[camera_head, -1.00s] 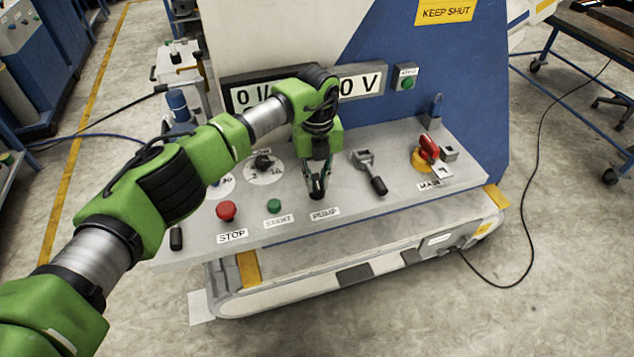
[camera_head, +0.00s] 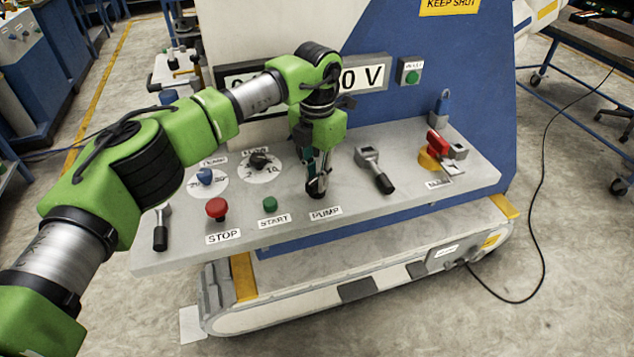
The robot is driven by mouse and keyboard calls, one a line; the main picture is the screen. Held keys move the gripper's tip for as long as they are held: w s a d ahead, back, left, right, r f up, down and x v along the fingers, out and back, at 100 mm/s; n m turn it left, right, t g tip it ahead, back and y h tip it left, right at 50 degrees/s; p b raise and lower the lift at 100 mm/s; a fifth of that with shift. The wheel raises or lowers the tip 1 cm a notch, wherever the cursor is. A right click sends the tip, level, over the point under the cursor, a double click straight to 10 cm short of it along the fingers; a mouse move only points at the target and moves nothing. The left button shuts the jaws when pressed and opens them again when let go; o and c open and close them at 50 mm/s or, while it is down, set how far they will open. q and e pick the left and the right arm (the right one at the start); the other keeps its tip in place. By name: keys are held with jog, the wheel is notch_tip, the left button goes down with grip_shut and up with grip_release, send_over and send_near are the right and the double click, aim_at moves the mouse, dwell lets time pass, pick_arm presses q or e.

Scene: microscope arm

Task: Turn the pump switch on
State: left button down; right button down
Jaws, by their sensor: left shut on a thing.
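The pump switch sits just behind the PUMP label (camera_head: 325,213) on the sloping grey panel (camera_head: 345,225). My left gripper (camera_head: 317,190) comes down over that spot from above and is shut on the switch. The fingers hide most of the switch, so I cannot tell its position. The arm reaches in from the left and crosses above the panel. My right gripper is not in view.
Left of the gripper are the red STOP button (camera_head: 216,208), green START button (camera_head: 270,205), a blue knob (camera_head: 205,176) and a black knob (camera_head: 259,160). Right of it are a black-handled lever (camera_head: 376,170) and the red main switch (camera_head: 437,143).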

pick_arm(q)
jog(key=m+b, duration=0.1)
jog(key=m, duration=0.2)
jog(key=shift+w+r+m+b, duration=0.1)
jog(key=shift+m+b, duration=0.2)
jog(key=shift+m, duration=1.2)
jog(key=c, duration=2)
grip_release()
jog(key=shift+o, duration=0.2)
notch_tip(320, 180, up, 12)
